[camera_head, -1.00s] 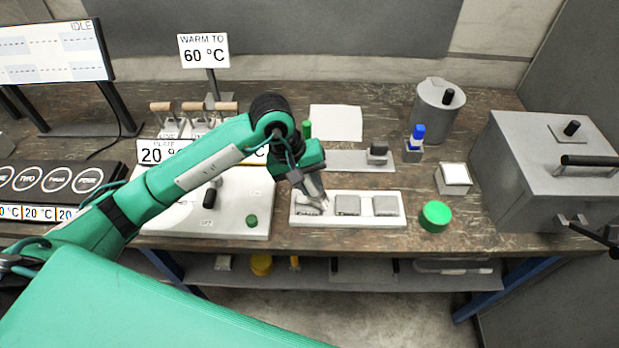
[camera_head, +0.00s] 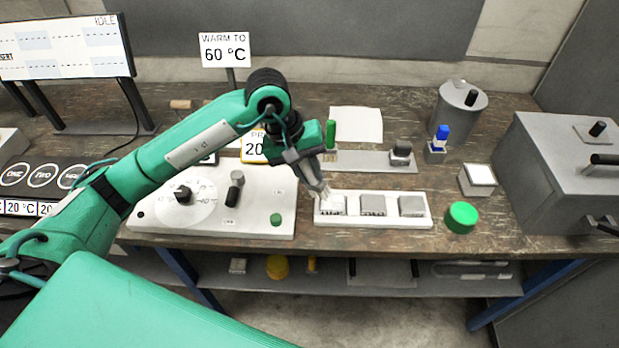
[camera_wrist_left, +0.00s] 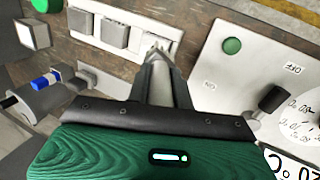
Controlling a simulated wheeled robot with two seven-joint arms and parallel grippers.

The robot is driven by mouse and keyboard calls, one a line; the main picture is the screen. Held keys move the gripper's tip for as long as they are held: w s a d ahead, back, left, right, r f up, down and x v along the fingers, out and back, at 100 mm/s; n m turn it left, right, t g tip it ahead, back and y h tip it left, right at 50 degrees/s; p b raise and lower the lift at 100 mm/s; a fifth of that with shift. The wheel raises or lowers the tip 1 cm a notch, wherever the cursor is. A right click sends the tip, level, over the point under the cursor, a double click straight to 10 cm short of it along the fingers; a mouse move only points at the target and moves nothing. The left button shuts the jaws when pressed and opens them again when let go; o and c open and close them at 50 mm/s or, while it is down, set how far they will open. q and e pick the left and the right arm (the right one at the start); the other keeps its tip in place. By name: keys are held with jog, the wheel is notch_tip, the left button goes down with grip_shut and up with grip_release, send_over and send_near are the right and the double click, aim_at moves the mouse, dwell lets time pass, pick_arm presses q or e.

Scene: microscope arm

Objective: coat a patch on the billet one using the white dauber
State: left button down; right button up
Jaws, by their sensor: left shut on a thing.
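A white tray (camera_head: 374,222) near the bench's front edge holds three grey blocks in a row. The leftmost block (camera_head: 333,206) has small lettering on its front, too small to read; I take it for billet one. My left gripper (camera_head: 322,190) is over this block, pointing down. It is shut on a small pale thing, which I take for the white dauber; the fingers mostly hide it. The left wrist view shows the closed fingers (camera_wrist_left: 160,58) at the tray's end block. I cannot tell whether the tip touches it. My right gripper is not in view.
A green dauber (camera_head: 331,133) stands behind the tray and a blue one (camera_head: 441,136) behind it to the right. A green round lid (camera_head: 461,217) lies right of the tray. A white hotplate panel (camera_head: 255,213) with knobs lies left. A grey box (camera_head: 560,175) stands far right.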

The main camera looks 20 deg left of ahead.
pick_arm(q)
jog(key=shift+r, duration=0.6)
jog(key=shift+v, duration=0.8)
jog(key=shift+d+r+p, duration=0.1)
jog(key=shift+r+p, duration=0.35)
jog(key=shift+r, duration=0.55)
